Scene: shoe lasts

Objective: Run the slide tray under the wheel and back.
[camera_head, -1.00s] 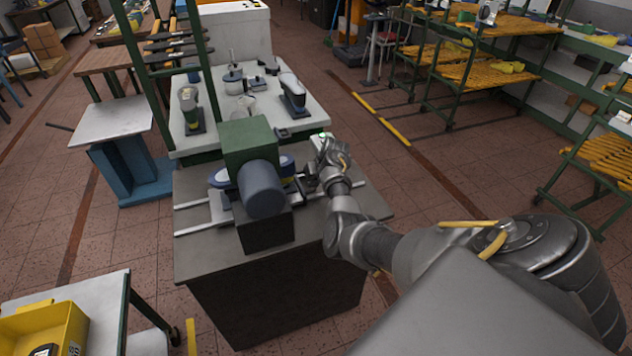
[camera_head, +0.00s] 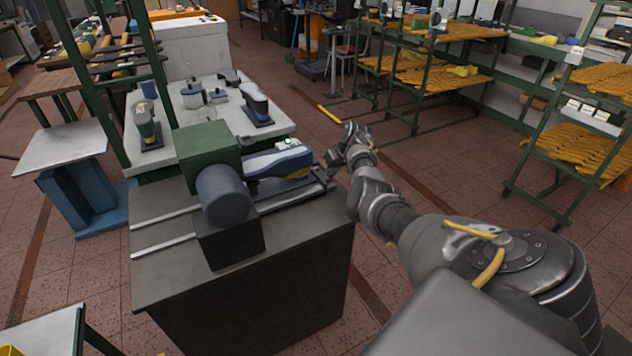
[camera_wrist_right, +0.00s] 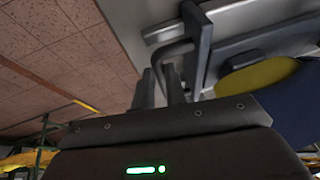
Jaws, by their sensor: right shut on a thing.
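The grinding machine has a green housing (camera_head: 206,146) and a blue-grey wheel-like drum (camera_head: 224,194) in front. The slide tray (camera_head: 292,195) is on the rails, to the right of the drum. A blue shoe last with a yellow patch (camera_head: 278,161) lies on it; its left end is near the housing and drum. My right gripper (camera_head: 332,160) is at the tray's right end. In the right wrist view its fingers (camera_wrist_right: 163,88) are shut on the tray's bent bar handle (camera_wrist_right: 172,52). My left gripper is not in view.
Two metal rails (camera_head: 165,243) run across the dark machine bench (camera_head: 160,272), bare at the left. A pale table (camera_head: 262,126) with lasts and small pots stands behind. Green racks (camera_head: 575,130) stand at the right. The floor right of the bench is clear.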

